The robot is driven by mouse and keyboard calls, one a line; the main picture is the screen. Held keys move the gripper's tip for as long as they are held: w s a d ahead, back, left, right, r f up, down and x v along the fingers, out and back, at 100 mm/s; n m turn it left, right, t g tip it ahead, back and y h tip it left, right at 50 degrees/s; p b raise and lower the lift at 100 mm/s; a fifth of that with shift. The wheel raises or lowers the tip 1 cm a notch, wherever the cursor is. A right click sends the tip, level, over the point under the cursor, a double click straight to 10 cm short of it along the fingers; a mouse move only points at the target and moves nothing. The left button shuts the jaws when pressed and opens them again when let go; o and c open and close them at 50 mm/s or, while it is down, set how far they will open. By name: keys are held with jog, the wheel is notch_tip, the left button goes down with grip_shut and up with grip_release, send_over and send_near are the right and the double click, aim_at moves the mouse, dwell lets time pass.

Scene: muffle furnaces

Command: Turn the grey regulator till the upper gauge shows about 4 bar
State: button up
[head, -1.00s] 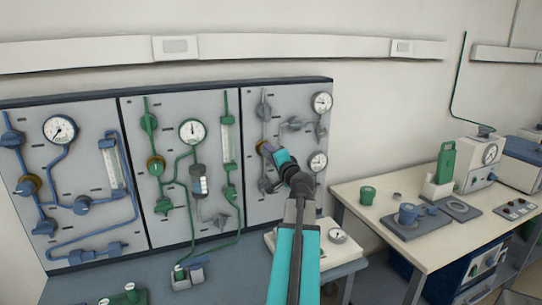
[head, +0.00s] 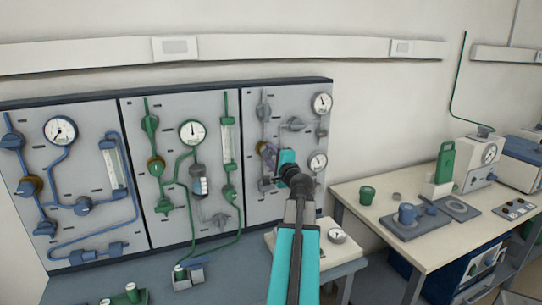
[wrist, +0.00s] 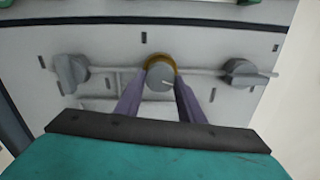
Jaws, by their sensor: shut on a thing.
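The grey regulator (wrist: 160,78) is a round grey knob with a brass ring behind it, on the right-hand wall panel. In the wrist view my gripper (wrist: 161,92) has its two purple fingers on either side of the knob, shut on it. In the head view my gripper (head: 268,150) reaches the panel and largely hides the regulator. The upper gauge (head: 322,103) is a white dial at the panel's top right. Its needle shows, but the scale is too small to read. The lower gauge (head: 317,161) is below it, beside my wrist.
Grey valve handles flank the regulator, one left (wrist: 72,73) and one right (wrist: 243,73) in the wrist view. Blue (head: 75,175) and green (head: 190,165) pipework panels stand to the left. A bench (head: 370,224) with equipment stands to the right.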

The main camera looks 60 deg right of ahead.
jog(key=shift+s+d, duration=0.1)
jog(key=o, duration=1)
jog(key=shift+o, duration=0.2)
jog(key=b+v, duration=0.3)
jog(key=v, duration=0.5)
jog(key=shift+s+a+f, duration=0.15)
jog(key=shift+a+f, duration=0.05)
jog(key=shift+a, duration=0.05)
jog(key=b, duration=0.2)
jog(key=shift+s+a+b, duration=0.2)
jog(key=shift+s+b, duration=0.1)
jog(key=shift+b, duration=0.1)
